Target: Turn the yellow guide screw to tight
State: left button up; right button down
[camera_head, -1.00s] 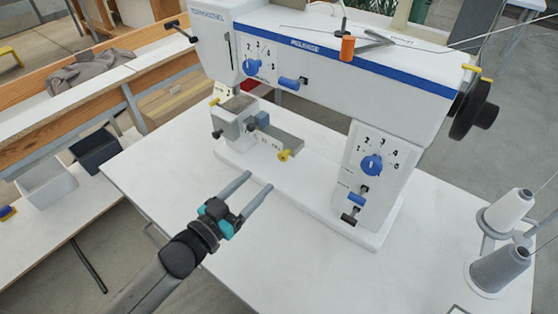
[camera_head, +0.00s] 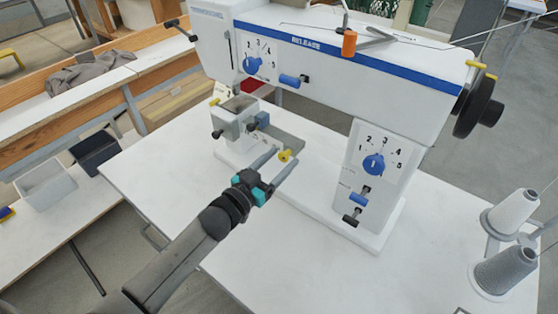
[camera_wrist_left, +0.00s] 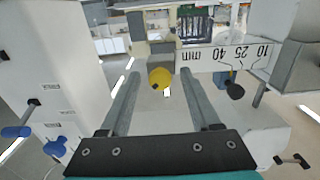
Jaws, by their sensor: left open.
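The left wrist view shows the same gripper (camera_wrist_left: 158,82) with an empty gap between the fingers. I cannot tell whether the fingertips touch the screw. My right gripper is in neither view.
The press arm (camera_head: 350,65) with its blue stripe overhangs the guide area. A blue dial (camera_head: 373,164) and small levers are on the column at right. Thread cones (camera_head: 505,268) stand at the right. The front of the white table (camera_head: 300,265) is clear.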

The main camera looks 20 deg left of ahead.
pick_arm(q)
grip_shut()
dwell(0.4)
